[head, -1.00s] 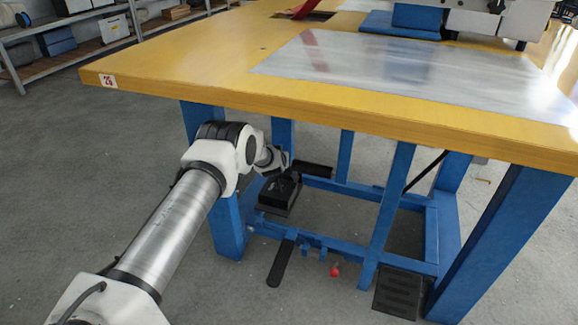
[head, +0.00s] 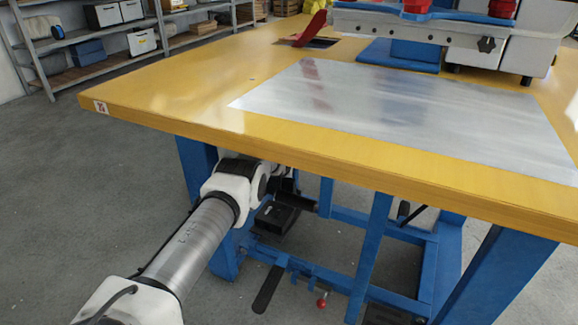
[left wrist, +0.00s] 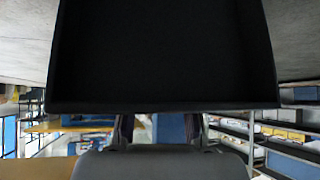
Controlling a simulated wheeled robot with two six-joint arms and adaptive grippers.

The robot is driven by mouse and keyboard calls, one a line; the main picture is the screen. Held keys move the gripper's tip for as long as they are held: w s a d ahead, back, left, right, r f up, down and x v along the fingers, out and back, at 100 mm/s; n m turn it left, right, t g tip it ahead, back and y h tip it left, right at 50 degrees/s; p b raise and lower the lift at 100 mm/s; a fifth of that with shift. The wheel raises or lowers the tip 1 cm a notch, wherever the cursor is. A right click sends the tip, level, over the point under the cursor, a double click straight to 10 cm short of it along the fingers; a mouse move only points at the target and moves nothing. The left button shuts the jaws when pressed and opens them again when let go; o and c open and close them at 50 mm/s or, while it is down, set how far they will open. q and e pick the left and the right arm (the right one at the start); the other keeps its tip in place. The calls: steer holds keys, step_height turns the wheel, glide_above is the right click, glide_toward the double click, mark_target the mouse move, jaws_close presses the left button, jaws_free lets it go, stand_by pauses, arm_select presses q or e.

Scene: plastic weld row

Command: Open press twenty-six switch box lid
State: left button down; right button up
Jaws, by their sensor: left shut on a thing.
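My left arm reaches under the yellow table (head: 180,100), which has a red and white number label at its front left corner. Its gripper is hidden behind the table edge in the head view. In the left wrist view my left gripper (left wrist: 160,125) meets the near edge of a large dark, tray-like panel with raised sides (left wrist: 160,60), which looks like the switch box lid. The gripper is shut on it. The panel fills the upper middle of that view, and its hinge and the rest of the switch box cannot be made out. My right gripper is not in view.
A blue frame (head: 368,255) stands under the table with a black box (head: 276,217), a black pedal (head: 268,290) and a red knob (head: 321,302). A metal sheet (head: 400,115) lies on the tabletop. Shelves (head: 110,45) stand at the back left. The floor at left is clear.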

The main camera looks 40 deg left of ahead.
arm_select(q)
steer(key=shift+d+f, duration=0.3)
steer(key=c, duration=1.3)
jaws_free()
steer(key=o, duration=0.4)
steer(key=shift+d, duration=0.1)
steer(key=shift+w, duration=0.1)
